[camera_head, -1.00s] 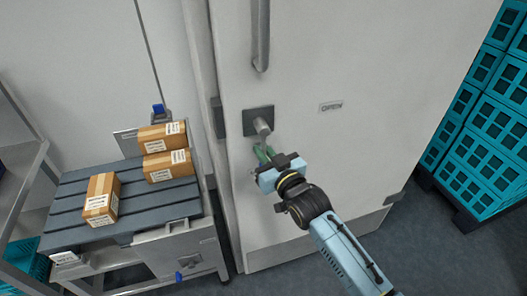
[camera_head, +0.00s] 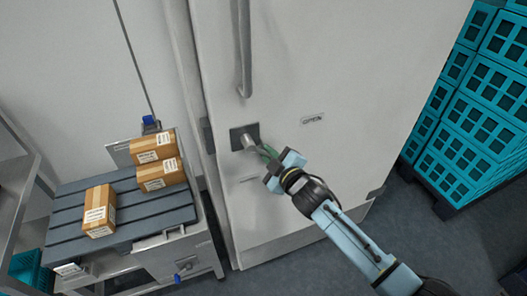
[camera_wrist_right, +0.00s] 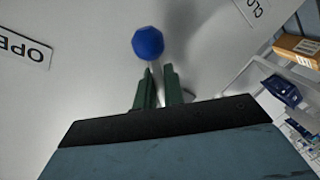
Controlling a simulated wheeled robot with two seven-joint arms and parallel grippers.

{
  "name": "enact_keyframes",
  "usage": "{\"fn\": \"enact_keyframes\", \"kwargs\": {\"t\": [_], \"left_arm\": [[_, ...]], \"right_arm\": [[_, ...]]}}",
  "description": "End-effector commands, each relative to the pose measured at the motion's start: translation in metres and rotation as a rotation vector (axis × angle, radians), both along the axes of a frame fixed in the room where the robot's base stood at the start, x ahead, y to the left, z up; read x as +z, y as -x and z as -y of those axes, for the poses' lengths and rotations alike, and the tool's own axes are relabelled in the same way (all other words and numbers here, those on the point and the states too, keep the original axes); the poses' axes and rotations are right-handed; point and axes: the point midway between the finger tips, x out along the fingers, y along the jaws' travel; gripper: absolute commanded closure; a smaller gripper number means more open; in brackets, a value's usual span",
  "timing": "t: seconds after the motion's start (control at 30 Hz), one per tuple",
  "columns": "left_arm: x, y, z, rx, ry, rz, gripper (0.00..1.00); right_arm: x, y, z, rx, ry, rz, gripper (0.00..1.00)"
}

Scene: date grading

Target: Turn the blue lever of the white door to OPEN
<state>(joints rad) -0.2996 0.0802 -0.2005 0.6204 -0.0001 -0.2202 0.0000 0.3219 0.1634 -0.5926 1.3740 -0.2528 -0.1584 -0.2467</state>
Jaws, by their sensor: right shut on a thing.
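The white door (camera_head: 300,60) fills the middle of the head view. Its lever has a dark square plate and a grey hub (camera_head: 247,141). The lever's blue ball knob (camera_wrist_right: 148,43) shows in the right wrist view, just beyond my fingertips. My right gripper (camera_head: 268,153) is shut on the lever's shaft, with its green fingers (camera_wrist_right: 157,88) on either side of it. The lever points down and right from the hub. The OPEN label (camera_head: 313,119) lies to the right and slightly above. A second label (camera_head: 249,180) is below the plate. My left gripper is out of view.
A long grey vertical handle (camera_head: 243,50) is on the door above the lever. At left, a dark slatted table (camera_head: 130,222) bears several brown boxes (camera_head: 100,210). Teal crates (camera_head: 470,130) are stacked at right. Grey floor is clear between door and crates.

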Motion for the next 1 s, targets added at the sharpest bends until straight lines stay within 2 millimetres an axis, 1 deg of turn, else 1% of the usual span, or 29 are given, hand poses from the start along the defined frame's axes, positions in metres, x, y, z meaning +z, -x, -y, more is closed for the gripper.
{"fn": "enact_keyframes", "kwargs": {"t": [0.03,0.1,0.5,0.8,1.0], "left_arm": [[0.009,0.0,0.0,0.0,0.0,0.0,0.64],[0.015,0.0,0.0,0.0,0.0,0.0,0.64],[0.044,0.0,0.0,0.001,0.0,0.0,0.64],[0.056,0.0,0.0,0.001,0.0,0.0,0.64],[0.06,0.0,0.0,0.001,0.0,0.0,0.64]], "right_arm": [[0.007,-0.001,0.003,-0.001,0.045,0.013,1.0],[0.01,-0.002,0.005,-0.001,0.108,0.034,1.0],[0.032,-0.005,0.016,0.0,0.453,0.147,1.0],[0.044,-0.006,0.018,-0.001,0.634,0.205,1.0],[0.048,-0.006,0.018,-0.001,0.697,0.226,1.0]]}}
